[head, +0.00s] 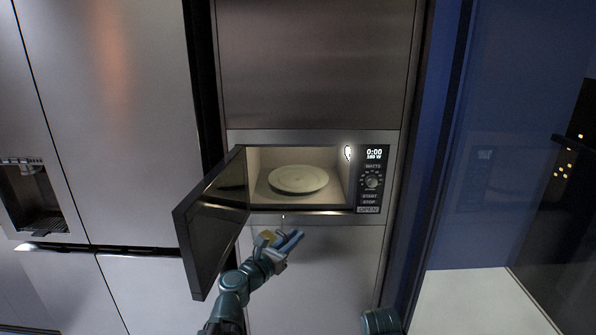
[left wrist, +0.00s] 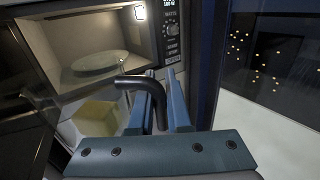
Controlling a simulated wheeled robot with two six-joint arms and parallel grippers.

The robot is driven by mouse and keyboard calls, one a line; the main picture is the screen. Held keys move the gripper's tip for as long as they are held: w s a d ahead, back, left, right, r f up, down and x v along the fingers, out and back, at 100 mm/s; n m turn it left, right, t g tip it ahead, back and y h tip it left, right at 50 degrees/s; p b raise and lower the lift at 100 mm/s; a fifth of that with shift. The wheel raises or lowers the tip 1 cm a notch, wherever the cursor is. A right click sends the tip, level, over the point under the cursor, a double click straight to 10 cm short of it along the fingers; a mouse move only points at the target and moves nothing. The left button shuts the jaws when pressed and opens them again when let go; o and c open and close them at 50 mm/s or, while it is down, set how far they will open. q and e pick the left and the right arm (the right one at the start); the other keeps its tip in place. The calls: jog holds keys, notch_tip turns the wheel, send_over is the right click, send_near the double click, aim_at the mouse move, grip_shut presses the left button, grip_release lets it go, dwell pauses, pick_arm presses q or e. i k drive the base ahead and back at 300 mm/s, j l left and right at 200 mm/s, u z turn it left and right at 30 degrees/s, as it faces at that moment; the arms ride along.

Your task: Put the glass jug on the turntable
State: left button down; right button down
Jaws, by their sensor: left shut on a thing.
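The glass jug (head: 266,237), with something yellowish in it, is in front of and below the microwave opening. In the left wrist view the jug's pale yellow body (left wrist: 95,116) is left of the fingers, and its black handle (left wrist: 132,82) curves in between them. My left gripper (head: 289,242) is shut on this handle; it also shows in the left wrist view (left wrist: 161,84). The turntable (head: 298,180) is a pale round plate inside the lit microwave, bare; it shows in the left wrist view (left wrist: 98,63) too. My right gripper is out of view.
The microwave (head: 372,205) is built into a cabinet, with its controls on the right. Its dark door (head: 212,222) stands open to the left, close to my left arm. A fridge (head: 110,120) is at the left, and a blue panel (head: 500,150) at the right.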

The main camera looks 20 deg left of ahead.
aim_at(302, 180)
jog(key=i+j, duration=0.15)
jog(key=i, duration=0.2)
jog(key=i+j, duration=0.2)
jog(key=i, duration=0.2)
jog(key=i+j, duration=0.15)
jog(key=i, duration=0.2)
jog(key=i+l, duration=0.2)
jog(key=l+z, duration=0.05)
jog(key=l, duration=0.05)
